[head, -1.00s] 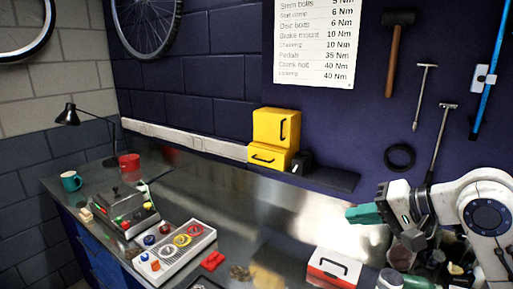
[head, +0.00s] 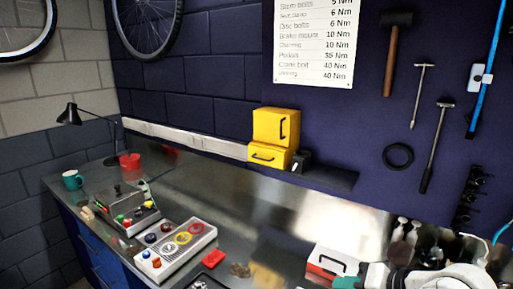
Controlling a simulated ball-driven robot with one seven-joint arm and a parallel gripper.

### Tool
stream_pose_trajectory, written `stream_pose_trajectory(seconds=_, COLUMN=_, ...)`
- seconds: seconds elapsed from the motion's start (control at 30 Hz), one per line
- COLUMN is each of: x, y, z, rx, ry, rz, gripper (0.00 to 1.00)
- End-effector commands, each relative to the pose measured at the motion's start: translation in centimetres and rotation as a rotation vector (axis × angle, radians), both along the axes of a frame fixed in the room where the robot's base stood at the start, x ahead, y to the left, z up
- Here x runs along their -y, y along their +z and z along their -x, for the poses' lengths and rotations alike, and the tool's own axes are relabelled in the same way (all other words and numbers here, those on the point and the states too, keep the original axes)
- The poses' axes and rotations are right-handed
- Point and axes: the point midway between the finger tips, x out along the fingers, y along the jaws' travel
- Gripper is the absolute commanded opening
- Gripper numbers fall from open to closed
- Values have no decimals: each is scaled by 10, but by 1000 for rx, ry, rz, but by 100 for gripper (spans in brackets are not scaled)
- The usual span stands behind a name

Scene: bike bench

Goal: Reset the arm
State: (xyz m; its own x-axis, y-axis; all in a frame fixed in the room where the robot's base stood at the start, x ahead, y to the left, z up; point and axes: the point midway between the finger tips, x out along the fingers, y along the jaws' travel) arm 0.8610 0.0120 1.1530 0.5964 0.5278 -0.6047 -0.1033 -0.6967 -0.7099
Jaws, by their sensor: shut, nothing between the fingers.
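My arm is low at the bottom right of the head view, partly cut off by the lower edge. My gripper (head: 345,283) shows its teal fingertips just in front of the white and red box (head: 332,262) on the bench. The fingers are together and hold nothing. Whether they touch the box I cannot tell.
Yellow boxes (head: 275,127) stand by the wall. Several bottles (head: 405,228) stand at the right.

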Motion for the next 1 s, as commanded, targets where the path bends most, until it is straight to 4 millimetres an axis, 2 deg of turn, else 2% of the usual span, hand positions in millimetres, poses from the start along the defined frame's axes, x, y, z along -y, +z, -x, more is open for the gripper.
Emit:
stream_pose_trajectory(seconds=0.03, x=-5, y=-27, z=17, rx=-25, ry=3, rz=26, gripper=0)
stream_pose_trajectory(seconds=0.17, x=-1, y=-88, z=65, rx=-90, ry=9, rz=143, gripper=0)
stream_pose_trajectory(seconds=0.2, x=2, y=-106, z=83, rx=-115, ry=15, rz=184, gripper=0)
stream_pose_trajectory(seconds=0.27, x=7, y=-132, z=112, rx=-159, ry=29, rz=250, gripper=0)
stream_pose_trajectory(seconds=0.3, x=12, y=-148, z=132, rx=-191, ry=42, rz=296, gripper=0)
stream_pose_trajectory(seconds=0.4, x=27, y=-181, z=183, rx=-269, ry=79, rz=410, gripper=0)
stream_pose_trajectory(seconds=0.6, x=59, y=-214, z=263, rx=-396, ry=157, rz=596, gripper=0)
stream_pose_trajectory(seconds=0.83, x=96, y=-227, z=338, rx=-525, ry=252, rz=772, gripper=0)
stream_pose_trajectory(seconds=0.9, x=94, y=-247, z=333, rx=-514, ry=247, rz=763, gripper=0)
stream_pose_trajectory(seconds=1.0, x=93, y=-261, z=332, rx=-512, ry=248, rz=755, gripper=0)
